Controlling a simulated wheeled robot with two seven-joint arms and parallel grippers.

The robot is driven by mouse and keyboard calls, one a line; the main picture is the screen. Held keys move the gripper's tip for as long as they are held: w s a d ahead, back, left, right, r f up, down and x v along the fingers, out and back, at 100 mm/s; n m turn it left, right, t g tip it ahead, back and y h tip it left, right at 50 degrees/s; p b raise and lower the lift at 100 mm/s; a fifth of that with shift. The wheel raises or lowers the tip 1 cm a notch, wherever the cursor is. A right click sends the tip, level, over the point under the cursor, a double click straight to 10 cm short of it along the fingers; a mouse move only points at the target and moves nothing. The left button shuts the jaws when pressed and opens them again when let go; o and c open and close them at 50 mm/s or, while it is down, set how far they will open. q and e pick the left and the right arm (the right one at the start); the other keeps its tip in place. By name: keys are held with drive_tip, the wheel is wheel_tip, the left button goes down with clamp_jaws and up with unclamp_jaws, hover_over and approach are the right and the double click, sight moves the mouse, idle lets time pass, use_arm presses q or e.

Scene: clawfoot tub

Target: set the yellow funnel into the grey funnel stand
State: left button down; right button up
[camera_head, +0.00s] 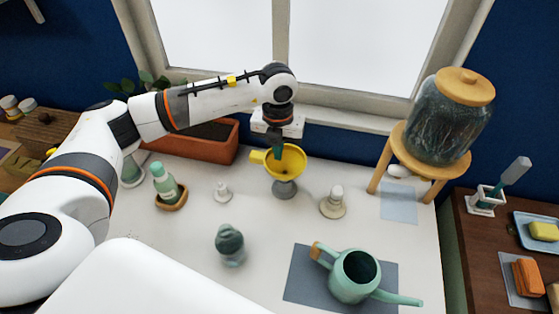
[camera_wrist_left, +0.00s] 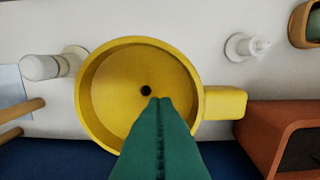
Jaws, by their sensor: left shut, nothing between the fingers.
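The yellow funnel (camera_head: 289,167) sits upright on the grey funnel stand (camera_head: 284,189), whose round base rests on the white tabletop. The funnel's spout is hidden, so how deep it sits cannot be seen. My left gripper (camera_head: 281,153) is shut and empty, its green fingers pointing down over the funnel's bowl. In the left wrist view the shut fingertips (camera_wrist_left: 159,101) show in front of the yellow funnel (camera_wrist_left: 120,95), just beside its dark centre hole. The funnel's handle points left in the head view. My right gripper is not in view.
A watering can (camera_head: 350,274) stands on a grey mat at the front right. Small white bottles (camera_head: 333,200) and (camera_head: 222,191) flank the stand. A green bottle (camera_head: 165,184), a planter (camera_head: 196,143) and a glass jar (camera_head: 450,120) on a wooden stool surround the area.

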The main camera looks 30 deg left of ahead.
use_arm(q)
drive_tip(key=shift+s+f, duration=0.15)
drive_tip(key=shift+w+r+p, duration=0.2)
drive_tip(key=shift+r+p, duration=0.45)
drive_tip(key=shift+r, duration=0.3)
drive_tip(key=shift+r+p, duration=0.8)
drive_tip(key=shift+r, duration=0.8)
drive_tip(key=shift+r, duration=0.4)
wheel_tip(320, 180, up, 11)
drive_tip(key=b, duration=0.3)
